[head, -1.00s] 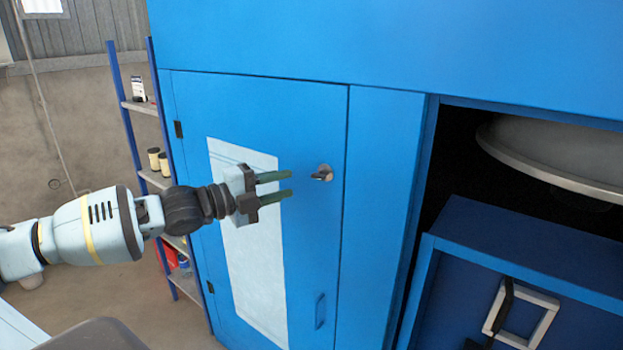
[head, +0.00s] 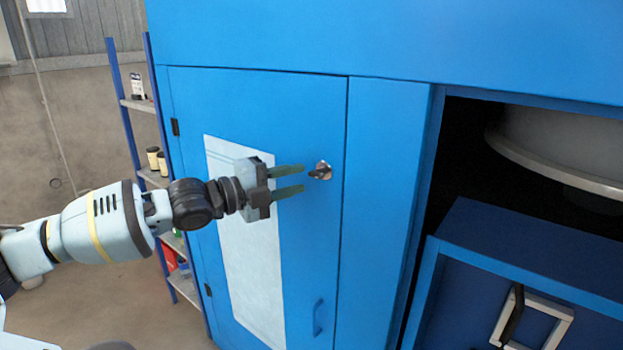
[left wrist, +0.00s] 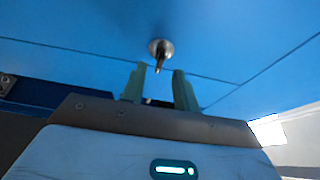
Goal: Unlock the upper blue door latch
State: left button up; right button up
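The upper latch (head: 321,172) is a small metal knob with a short dark lever on a round plate, high on the right side of the blue door (head: 260,110). It also shows in the left wrist view (left wrist: 160,48), just beyond the fingertips. My left gripper (head: 303,179) is open and empty. Its two green fingers point at the latch, one above the other, with the tips just left of it in the head view. In the left wrist view the left gripper (left wrist: 158,72) has a gap between its fingers, roughly in line with the lever. I cannot tell whether anything touches. My right gripper is not seen.
The door has a pale panel (head: 245,245) and a blue handle (head: 318,317) lower down. To the right is an open dark bay with a round grey tank (head: 560,145) and a blue box. A shelf rack (head: 140,104) stands at the left.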

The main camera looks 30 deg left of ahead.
aim_at(312, 176)
pick_arm(q)
jog(key=shift+x, duration=2.05)
grip_shut()
